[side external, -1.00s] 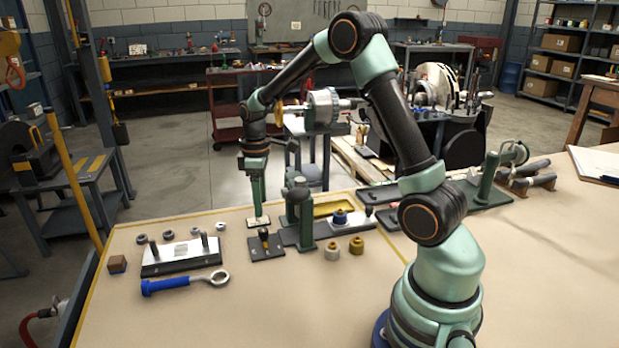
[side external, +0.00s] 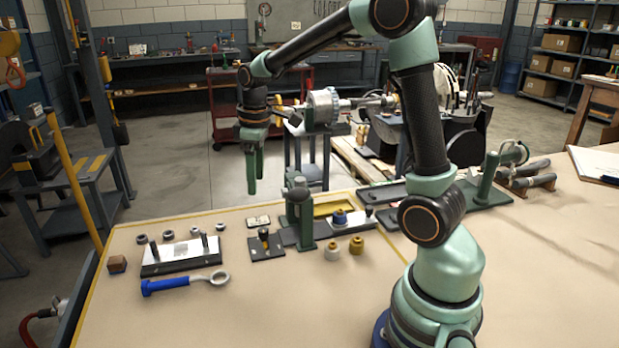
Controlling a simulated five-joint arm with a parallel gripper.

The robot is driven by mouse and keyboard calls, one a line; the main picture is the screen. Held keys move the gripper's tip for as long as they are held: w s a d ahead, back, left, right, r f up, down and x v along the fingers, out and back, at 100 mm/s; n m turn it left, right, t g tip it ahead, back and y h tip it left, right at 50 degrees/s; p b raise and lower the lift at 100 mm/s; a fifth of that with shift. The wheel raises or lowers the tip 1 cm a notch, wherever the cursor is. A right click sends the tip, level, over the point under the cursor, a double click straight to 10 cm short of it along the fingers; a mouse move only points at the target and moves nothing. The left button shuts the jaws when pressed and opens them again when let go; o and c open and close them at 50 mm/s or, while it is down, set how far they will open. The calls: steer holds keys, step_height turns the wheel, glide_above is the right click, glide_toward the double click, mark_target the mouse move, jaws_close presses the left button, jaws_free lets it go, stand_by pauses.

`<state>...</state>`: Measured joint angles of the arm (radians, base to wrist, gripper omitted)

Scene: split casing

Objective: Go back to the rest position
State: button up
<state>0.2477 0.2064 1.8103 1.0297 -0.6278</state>
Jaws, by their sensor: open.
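My gripper (side external: 252,190) is open and empty. It hangs pointing down in the air above the far edge of the table (side external: 200,300). A small pale plate (side external: 258,221) lies on the table below it, clear of the fingers. My arm is raised and reaches from the base at the lower right across to the left. The split casing is not clearly recognisable among the parts on the table.
A plate with two upright pins (side external: 180,256) and a blue-handled eye tool (side external: 185,283) lie at left. A dark square base with a knob (side external: 265,244), a green post fixture (side external: 298,212) and two round knobs (side external: 344,248) stand mid-table. The front middle is clear.

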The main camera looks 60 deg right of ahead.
steer(key=s+a+r+m+t, duration=0.4)
steer(key=s+a+r, duration=0.2)
steer(key=s+a, duration=0.4)
steer(key=shift+s+a+t, duration=0.15)
steer(key=shift+s+t, duration=0.15)
steer(key=shift+s, duration=0.8)
